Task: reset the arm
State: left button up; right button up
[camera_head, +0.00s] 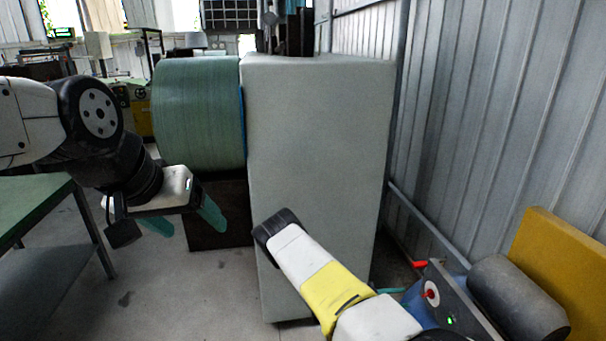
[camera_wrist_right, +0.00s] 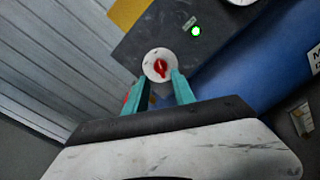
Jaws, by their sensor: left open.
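My left gripper (camera_head: 183,218) hangs open and empty over the floor, left of the tall grey block in the head view. My right arm (camera_head: 345,290), white and yellow, reaches in from the bottom right; its gripper is mostly hidden there, with a bit of teal finger showing. In the right wrist view the right gripper (camera_wrist_right: 159,84) has its teal fingers apart. A red knob on a white round plate (camera_wrist_right: 160,65) shows just beyond and between the fingertips; contact cannot be told. The knob also shows in the head view (camera_head: 431,294).
The dark control panel (camera_head: 462,308) has a green light. A grey roller (camera_head: 518,297) and yellow panel (camera_head: 565,262) stand beside it. The tall grey block (camera_head: 320,150) and green roll (camera_head: 198,113) fill the centre. A green-topped table (camera_head: 30,205) is at left; floor between is clear.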

jog(key=s+a+r+m+g+y, duration=0.1)
jog(key=s+a+r+m+y, duration=0.25)
jog(key=r, duration=0.55)
jog(key=s+a+r+m+g+y, duration=0.1)
jog(key=a+r+m+y, duration=0.2)
jog(key=a+r+y, duration=0.45)
jog(key=s+a+r+m+y, duration=0.1)
jog(key=s+r+m+y, duration=0.2)
jog(key=r, duration=0.8)
jog(key=s+a+r+m+t+y, duration=0.1)
jog(key=s+a+r+t+y, duration=0.2)
jog(key=r, duration=0.6)
jog(key=s+a+r+m+t+y, duration=0.1)
jog(key=s+a+r+t+y, duration=0.1)
jog(key=s+a+r+t, duration=0.2)
jog(key=s+a+r, duration=0.2)
jog(key=s+r, duration=0.2)
jog(key=r, duration=0.1)
jog(key=shift+s+a+r+t+y, duration=0.25)
jog(key=shift+s+a+t+y, duration=0.05)
jog(key=shift+a+y, duration=0.1)
